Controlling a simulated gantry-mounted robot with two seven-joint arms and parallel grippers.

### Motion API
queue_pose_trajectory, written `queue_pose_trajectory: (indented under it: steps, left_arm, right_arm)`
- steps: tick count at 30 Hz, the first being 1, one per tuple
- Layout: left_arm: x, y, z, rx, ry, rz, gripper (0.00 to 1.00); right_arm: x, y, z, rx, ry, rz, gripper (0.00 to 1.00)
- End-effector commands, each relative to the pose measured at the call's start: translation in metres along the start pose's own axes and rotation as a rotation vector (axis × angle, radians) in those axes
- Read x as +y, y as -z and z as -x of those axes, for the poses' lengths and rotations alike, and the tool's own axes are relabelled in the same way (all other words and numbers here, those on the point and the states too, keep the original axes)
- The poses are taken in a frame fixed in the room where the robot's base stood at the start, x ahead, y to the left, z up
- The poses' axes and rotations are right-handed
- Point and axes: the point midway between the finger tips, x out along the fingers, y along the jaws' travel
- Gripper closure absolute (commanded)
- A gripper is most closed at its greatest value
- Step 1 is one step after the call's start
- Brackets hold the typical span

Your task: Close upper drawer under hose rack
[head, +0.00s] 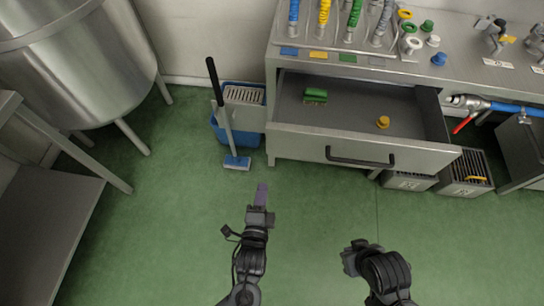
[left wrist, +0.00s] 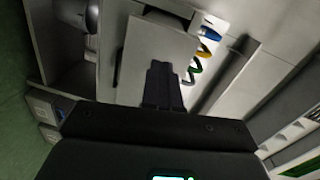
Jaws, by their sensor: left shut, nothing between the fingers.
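The upper drawer (head: 358,150) under the hose rack stands pulled out, with a dark bar handle (head: 360,160) on its grey front. A green brush (head: 315,96) and a yellow cap (head: 383,122) lie inside it. My left gripper (head: 261,190) is shut and empty, in front of the drawer's left end and apart from it. In the left wrist view the shut fingers (left wrist: 163,75) appear in front of a pale grey panel (left wrist: 150,45), which looks like the drawer front. My right gripper (head: 350,253) is below the drawer in the picture; its fingers are unclear.
The hose rack (head: 335,52) with coloured hoses is on the counter above. A blue bucket (head: 218,132) and a blue-headed brush (head: 237,161) stand left of the drawer. Grey bins (head: 464,176) stand below right. The green floor (head: 310,215) before the drawer is clear.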

Motion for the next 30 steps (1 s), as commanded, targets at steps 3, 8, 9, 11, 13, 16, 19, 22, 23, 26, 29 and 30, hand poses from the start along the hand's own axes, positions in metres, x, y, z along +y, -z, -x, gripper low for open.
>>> queue_pose_trajectory:
  steps: [3,8,9,11,13,16,19,22,23,26,29,30]
  left_arm:
    - [0.005,0.01,-0.005,0.023,0.071,-0.094,1.0]
    - [0.003,0.014,-0.014,0.029,0.101,-0.131,1.0]
    - [0.003,0.014,-0.018,0.029,0.102,-0.132,1.0]
    - [0.002,0.014,-0.026,0.029,0.102,-0.131,1.0]
    - [0.002,0.014,-0.037,0.028,0.102,-0.129,1.0]
    - [0.0,0.015,-0.055,0.028,0.102,-0.129,1.0]
    - [-0.001,0.016,-0.074,0.028,0.102,-0.129,1.0]
    - [-0.003,0.016,-0.092,0.029,0.1,-0.128,1.0]
    - [-0.003,0.017,-0.097,0.029,0.101,-0.128,1.0]
    - [-0.005,0.017,-0.113,0.029,0.1,-0.127,1.0]
    - [-0.006,0.017,-0.125,0.029,0.099,-0.127,1.0]
    - [-0.007,0.017,-0.129,0.029,0.098,-0.127,1.0]
  right_arm:
    - [0.0,-0.003,-0.01,0.001,0.0,0.0,1.0]
    - [0.0,-0.004,-0.014,0.003,0.0,0.001,1.0]
    - [0.0,-0.004,-0.016,0.003,0.0,0.001,1.0]
    - [0.0,-0.005,-0.018,0.004,-0.001,0.001,1.0]
    - [0.0,-0.006,-0.023,0.004,-0.002,0.002,1.0]
    - [0.0,-0.009,-0.03,0.004,-0.003,0.004,1.0]
    - [0.0,-0.011,-0.038,0.004,-0.004,0.005,1.0]
    - [0.0,-0.014,-0.045,0.004,-0.005,0.005,1.0]
    - [0.0,-0.014,-0.047,0.004,-0.004,0.005,1.0]
    - [0.0,-0.016,-0.054,0.004,-0.004,0.005,1.0]
    - [-0.001,-0.018,-0.059,0.003,-0.004,0.005,1.0]
    - [-0.001,-0.019,-0.061,0.003,-0.004,0.005,1.0]
